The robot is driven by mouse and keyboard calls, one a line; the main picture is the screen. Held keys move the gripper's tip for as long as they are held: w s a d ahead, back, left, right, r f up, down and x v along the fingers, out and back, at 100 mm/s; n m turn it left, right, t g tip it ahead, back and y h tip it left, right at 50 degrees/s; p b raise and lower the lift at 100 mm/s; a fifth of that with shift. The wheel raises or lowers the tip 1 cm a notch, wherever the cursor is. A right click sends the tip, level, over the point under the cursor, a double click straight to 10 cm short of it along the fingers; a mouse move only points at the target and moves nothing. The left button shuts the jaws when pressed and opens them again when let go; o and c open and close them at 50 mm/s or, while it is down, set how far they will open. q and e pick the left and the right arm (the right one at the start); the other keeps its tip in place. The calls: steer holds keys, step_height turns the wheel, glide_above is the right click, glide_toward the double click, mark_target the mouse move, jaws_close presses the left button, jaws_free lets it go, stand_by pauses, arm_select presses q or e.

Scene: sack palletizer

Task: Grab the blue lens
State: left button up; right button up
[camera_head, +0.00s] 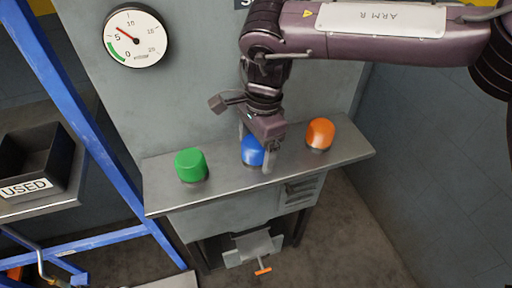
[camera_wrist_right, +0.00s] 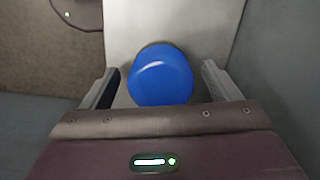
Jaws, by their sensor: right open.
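The blue lens (camera_head: 252,152) stands on the metal shelf (camera_head: 225,180) between a green lens (camera_head: 191,165) and an orange lens (camera_head: 320,134). My right gripper (camera_head: 256,158) is over the blue lens with its fingers pointing down and hides part of it. In the right wrist view the blue lens (camera_wrist_right: 161,76) sits between the two open fingers (camera_wrist_right: 158,88), with a gap on each side. The fingers do not grip it. My left gripper is not in view.
A black bin marked USED (camera_head: 40,165) stands at the left behind a blue frame post (camera_head: 85,110). A round gauge (camera_head: 136,37) is on the grey panel above the shelf. An orange-handled part (camera_head: 262,271) sticks out below.

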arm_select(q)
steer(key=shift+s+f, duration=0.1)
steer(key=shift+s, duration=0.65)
arm_select(e)
steer(key=c, duration=1.1)
